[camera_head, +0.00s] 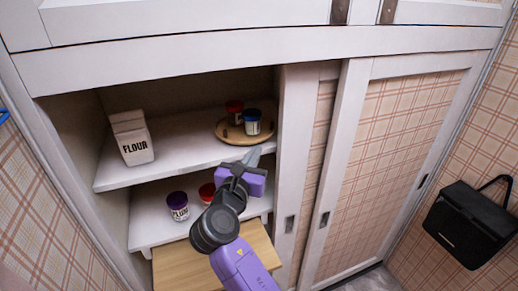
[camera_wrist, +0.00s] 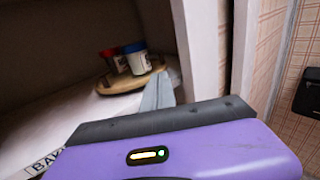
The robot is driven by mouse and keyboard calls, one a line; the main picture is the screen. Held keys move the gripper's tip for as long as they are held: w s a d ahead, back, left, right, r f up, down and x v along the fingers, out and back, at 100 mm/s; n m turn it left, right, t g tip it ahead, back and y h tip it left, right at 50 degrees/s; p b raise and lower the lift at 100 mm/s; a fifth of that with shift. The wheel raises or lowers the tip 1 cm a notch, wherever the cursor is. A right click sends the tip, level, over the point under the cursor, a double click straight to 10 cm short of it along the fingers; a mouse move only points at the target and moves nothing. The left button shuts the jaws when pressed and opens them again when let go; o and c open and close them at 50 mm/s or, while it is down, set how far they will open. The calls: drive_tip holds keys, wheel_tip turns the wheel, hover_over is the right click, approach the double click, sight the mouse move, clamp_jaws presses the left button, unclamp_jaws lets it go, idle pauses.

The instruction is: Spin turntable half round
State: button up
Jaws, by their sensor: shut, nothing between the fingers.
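A round wooden turntable (camera_head: 229,136) sits at the right end of the upper cupboard shelf, close to the door frame. A jar with a blue lid (camera_head: 252,122) and a jar with a red lid (camera_head: 234,112) stand on it. The turntable also shows in the wrist view (camera_wrist: 122,85), with both jars on it. My gripper (camera_head: 254,156) is shut and empty. Its fingers (camera_wrist: 157,94) point at the turntable's near right edge, just in front of the shelf. I cannot tell whether the fingertips touch the rim.
A flour box (camera_head: 134,138) stands at the left of the upper shelf (camera_head: 185,148). A purple-lidded jar (camera_head: 177,206) and a red-lidded jar (camera_head: 207,192) are on the lower shelf. The white door frame (camera_head: 292,165) is close to the gripper's right. A black bag (camera_head: 470,222) hangs at right.

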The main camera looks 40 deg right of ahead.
drive_tip(key=o, duration=0.4)
drive_tip(key=shift+s+a+f, duration=0.1)
drive_tip(key=shift+a+f, duration=0.1)
drive_tip(key=shift+c, duration=0.2)
drive_tip(key=shift+o, duration=1.4)
drive_tip(key=shift+a+b, duration=0.15)
drive_tip(key=shift+b, duration=0.4)
drive_tip(key=m+b, duration=0.9)
drive_tip(key=m, duration=1.2)
approach(224, 133)
drive_tip(key=d, duration=0.2)
drive_tip(key=shift+w+d+r, duration=0.35)
drive_tip(key=shift+w, duration=0.05)
drive_tip(key=m, duration=0.3)
drive_tip(key=shift+w+a+m, duration=0.2)
drive_tip(key=shift+w+m, duration=0.05)
drive_tip(key=shift+m, duration=0.15)
drive_tip(key=m, duration=0.4)
drive_tip(key=shift+w+a, duration=0.1)
drive_tip(key=shift+w, duration=0.1)
drive_tip(key=m, duration=0.3)
drive_tip(key=shift+f+m, duration=0.2)
drive_tip(key=shift+m, duration=0.2)
drive_tip(key=m, duration=0.3)
drive_tip(key=shift+f, duration=0.1)
drive_tip(key=shift+w+d+m, duration=0.25)
drive_tip(key=shift+d+m, duration=0.15)
drive_tip(key=shift+d, duration=0.1)
drive_tip(key=shift+p+x, duration=0.9)
drive_tip(key=shift+x, duration=2.5)
